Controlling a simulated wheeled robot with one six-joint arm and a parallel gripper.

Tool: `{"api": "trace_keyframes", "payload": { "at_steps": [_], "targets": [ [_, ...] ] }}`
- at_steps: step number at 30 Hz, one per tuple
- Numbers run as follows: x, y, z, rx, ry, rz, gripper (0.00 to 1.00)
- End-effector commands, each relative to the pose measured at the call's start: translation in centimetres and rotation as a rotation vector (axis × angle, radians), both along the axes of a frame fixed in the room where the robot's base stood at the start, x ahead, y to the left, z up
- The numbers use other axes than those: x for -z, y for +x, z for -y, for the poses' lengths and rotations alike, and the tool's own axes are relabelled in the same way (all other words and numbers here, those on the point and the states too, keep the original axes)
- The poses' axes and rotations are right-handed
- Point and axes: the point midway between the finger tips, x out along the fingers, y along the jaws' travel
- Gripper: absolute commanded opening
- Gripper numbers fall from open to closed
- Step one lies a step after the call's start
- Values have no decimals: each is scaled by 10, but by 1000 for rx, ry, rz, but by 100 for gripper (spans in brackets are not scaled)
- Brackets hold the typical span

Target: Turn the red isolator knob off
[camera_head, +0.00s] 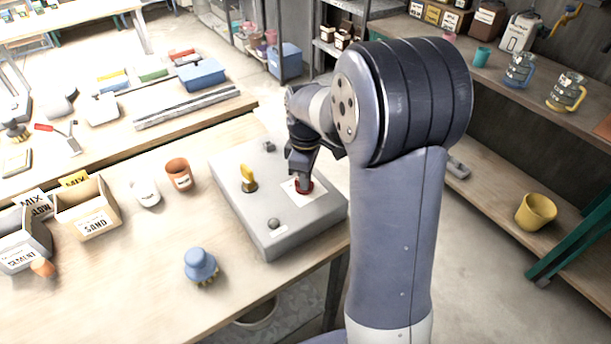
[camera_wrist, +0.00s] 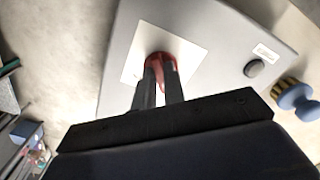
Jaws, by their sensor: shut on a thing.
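The red isolator knob (camera_head: 304,186) sits on a white plate on top of a grey control box (camera_head: 232,205), which rests on the wooden table. In the wrist view the red knob (camera_wrist: 161,60) shows between and just beyond my two fingers, on the white plate (camera_wrist: 187,52). My gripper (camera_head: 301,178) reaches down onto the knob from above, and in the wrist view its fingers (camera_wrist: 160,80) are shut on it. The fingers hide part of the knob, so its exact angle cannot be told.
A yellow knob (camera_head: 248,179) and a dark button (camera_head: 273,223) are also on the box. A blue-handled brush (camera_head: 201,266), an orange cup (camera_head: 179,175), a white cup (camera_head: 146,192) and a sand box (camera_head: 88,208) stand on the table. Shelves line the right.

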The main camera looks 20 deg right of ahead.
Motion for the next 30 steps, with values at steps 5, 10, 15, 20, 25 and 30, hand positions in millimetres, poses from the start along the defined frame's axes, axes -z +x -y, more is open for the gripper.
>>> {"api": "trace_keyframes", "payload": {
  "at_steps": [5,10,15,20,25,30],
  "targets": [
    [0,0,0,-5,-1,1,0],
    [0,0,0,-4,-1,1,0],
    [0,0,0,-4,-1,1,25],
    [0,0,0,-3,-1,1,33],
    [-1,0,0,-3,-1,1,33],
    [-15,1,0,-3,0,4,33]
  ]
}}
